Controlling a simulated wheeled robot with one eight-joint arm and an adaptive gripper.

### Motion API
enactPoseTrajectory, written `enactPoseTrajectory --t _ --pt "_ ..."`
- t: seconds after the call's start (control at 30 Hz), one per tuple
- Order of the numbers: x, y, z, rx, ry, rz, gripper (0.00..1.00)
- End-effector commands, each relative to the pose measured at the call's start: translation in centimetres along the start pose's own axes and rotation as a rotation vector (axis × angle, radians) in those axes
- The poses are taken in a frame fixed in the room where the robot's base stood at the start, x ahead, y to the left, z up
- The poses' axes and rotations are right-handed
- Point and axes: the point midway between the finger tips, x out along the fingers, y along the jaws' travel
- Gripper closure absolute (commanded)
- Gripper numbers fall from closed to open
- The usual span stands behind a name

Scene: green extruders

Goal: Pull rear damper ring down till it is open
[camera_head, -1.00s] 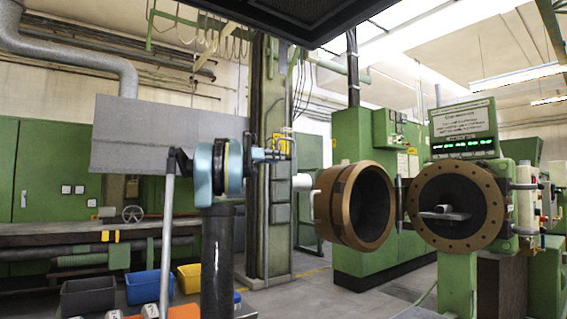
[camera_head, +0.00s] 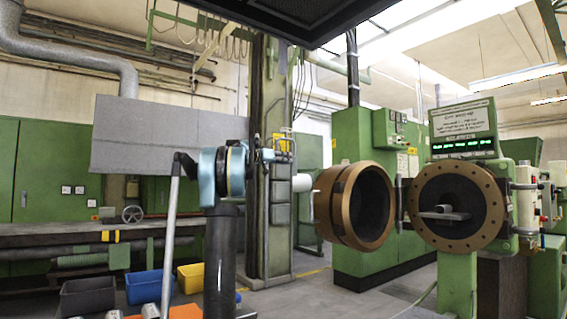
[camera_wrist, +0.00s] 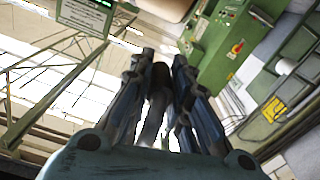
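No part in view can be made out for sure as the rear damper ring. My gripper (camera_head: 285,154) points away beside the green column in the head view, small and partly hidden by my blue wrist. In the wrist view my gripper (camera_wrist: 161,58) has its two fingers apart, with a gap between the tips. A dark grey curved shape (camera_wrist: 157,100) shows between the fingers; I cannot tell what it is or whether they touch it.
A bronze drum (camera_head: 350,205) stands swung out beside the bronze flange (camera_head: 458,207) of the green extruder. A green column (camera_head: 268,200) rises close by my gripper. Yellow (camera_head: 190,277), blue (camera_head: 150,287) and black (camera_head: 88,297) bins stand on the floor at left.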

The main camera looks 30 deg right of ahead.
Motion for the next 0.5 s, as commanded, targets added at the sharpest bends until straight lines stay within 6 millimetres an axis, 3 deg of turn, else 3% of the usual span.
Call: enactPoseTrajectory --t 0.23,0.5 --pt "-0.1 -0.4 0.6 0.0 0.002 -0.004 1.0" --pt "-0.1 -1.3 4.7 0.0 0.002 -0.006 1.0"
